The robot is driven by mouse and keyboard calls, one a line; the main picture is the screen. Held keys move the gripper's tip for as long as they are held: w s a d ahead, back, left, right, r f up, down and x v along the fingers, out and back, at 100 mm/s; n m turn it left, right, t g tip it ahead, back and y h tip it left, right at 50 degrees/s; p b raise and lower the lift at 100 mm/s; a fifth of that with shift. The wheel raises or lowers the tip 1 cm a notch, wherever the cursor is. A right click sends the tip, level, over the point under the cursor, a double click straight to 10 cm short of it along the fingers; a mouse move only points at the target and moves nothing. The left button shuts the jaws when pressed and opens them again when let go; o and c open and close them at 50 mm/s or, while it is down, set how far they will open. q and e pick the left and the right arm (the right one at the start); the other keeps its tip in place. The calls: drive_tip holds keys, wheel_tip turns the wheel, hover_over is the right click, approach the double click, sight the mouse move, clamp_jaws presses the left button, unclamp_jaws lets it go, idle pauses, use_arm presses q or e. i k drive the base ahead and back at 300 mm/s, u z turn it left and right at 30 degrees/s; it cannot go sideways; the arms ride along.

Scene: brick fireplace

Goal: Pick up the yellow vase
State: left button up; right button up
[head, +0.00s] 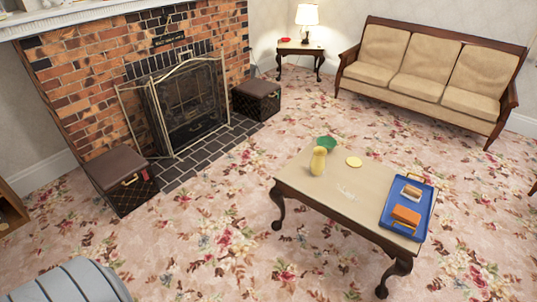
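The yellow vase (318,161) stands upright on the left part of the low wooden table (333,184). A green bowl (326,143) sits just behind it, and the vase hides a small part of the bowl's side. A round yellow disc (354,162) lies flat to the right of the vase. Neither of my grippers shows in the head view, and nothing is touching the vase.
A blue tray (427,192) with an orange block (406,215) and a brown-and-white item (411,192) is at the table's right end. Beyond stand a sofa (425,70) and a lamp table (300,48). A brick fireplace (90,75) is left. Floral carpet (215,240) is clear before the table.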

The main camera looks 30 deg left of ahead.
sight(318, 163)
drive_tip(key=u, duration=0.1)
drive_tip(key=i, duration=1.55)
drive_tip(key=z, duration=0.3)
